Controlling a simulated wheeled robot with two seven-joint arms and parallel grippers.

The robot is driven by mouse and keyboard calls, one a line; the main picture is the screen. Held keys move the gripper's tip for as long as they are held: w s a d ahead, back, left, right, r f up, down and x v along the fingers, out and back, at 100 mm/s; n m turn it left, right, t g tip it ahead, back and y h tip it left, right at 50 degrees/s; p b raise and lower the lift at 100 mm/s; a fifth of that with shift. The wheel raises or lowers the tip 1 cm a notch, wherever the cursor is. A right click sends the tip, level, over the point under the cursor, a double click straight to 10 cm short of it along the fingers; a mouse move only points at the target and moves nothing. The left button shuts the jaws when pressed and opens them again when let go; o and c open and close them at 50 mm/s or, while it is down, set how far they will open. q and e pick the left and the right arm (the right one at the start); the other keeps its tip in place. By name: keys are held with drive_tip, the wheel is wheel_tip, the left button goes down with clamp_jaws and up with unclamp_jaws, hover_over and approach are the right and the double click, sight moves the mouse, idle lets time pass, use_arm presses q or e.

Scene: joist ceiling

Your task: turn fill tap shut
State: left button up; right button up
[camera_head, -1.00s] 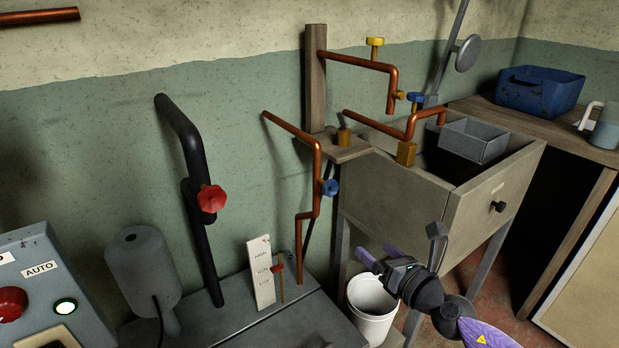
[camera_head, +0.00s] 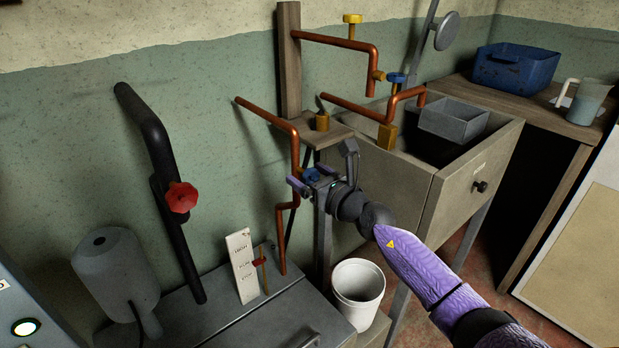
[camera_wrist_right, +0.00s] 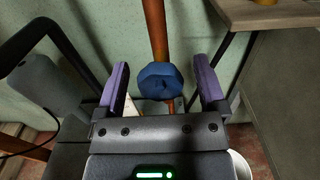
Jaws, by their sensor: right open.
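A blue tap knob (camera_head: 312,174) sits on a copper pipe (camera_head: 295,150) that runs down to the grey tank. In the right wrist view the blue knob (camera_wrist_right: 160,82) lies between the two purple fingers, with a gap on each side. My right gripper (camera_head: 304,180) is open at the knob and partly hides it in the head view; the gripper also shows in the right wrist view (camera_wrist_right: 160,85). I cannot tell how far the tap is turned. My left gripper is not in view.
A red valve (camera_head: 181,197) is on a black pipe at left. A level plate (camera_head: 242,265) stands on the grey tank (camera_head: 225,325). A white bucket (camera_head: 358,290) stands below my right arm. The sink (camera_head: 410,185) and another blue tap (camera_head: 396,79) are behind.

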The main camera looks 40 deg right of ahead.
drive_tip(key=c, duration=1.1)
clamp_jaws()
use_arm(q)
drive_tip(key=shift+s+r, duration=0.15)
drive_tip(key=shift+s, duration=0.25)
